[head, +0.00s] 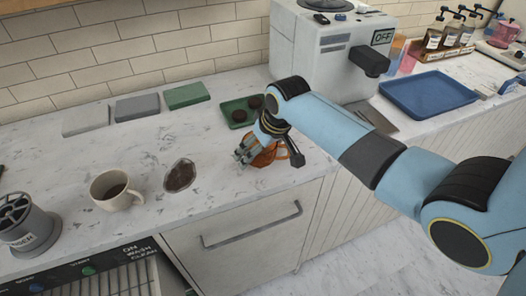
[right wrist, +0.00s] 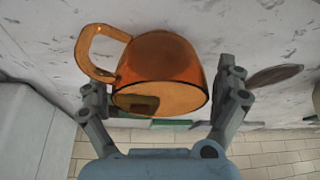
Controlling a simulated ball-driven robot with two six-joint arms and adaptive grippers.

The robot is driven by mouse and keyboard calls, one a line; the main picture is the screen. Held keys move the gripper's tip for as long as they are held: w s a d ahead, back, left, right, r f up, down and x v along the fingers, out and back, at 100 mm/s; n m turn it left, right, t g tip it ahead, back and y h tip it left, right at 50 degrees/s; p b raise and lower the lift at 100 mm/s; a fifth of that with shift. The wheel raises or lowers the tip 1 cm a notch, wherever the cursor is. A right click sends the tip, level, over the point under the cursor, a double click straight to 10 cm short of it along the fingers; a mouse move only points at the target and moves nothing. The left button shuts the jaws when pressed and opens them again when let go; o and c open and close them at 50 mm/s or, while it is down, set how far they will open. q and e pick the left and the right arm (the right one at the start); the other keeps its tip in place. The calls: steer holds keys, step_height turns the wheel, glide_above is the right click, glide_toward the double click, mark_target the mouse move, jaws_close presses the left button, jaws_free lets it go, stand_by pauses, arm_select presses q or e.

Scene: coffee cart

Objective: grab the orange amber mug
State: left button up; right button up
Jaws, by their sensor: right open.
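The orange amber mug (head: 267,159) stands on the marble counter near its front edge, partly hidden by my right gripper (head: 262,148) in the head view. In the right wrist view, the translucent mug (right wrist: 165,62) sits between the two fingers of my right gripper (right wrist: 163,90), its handle out to the left. The fingers are spread on either side of it, with a gap visible on the right side. My right gripper is open. My left gripper is not in view.
A green tray (head: 228,113) with dark round items lies just behind the mug. A white machine (head: 310,55) and blue tray (head: 428,94) stand to the right.

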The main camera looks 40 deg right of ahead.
steer(key=shift+c, duration=0.4)
steer(key=c, duration=1)
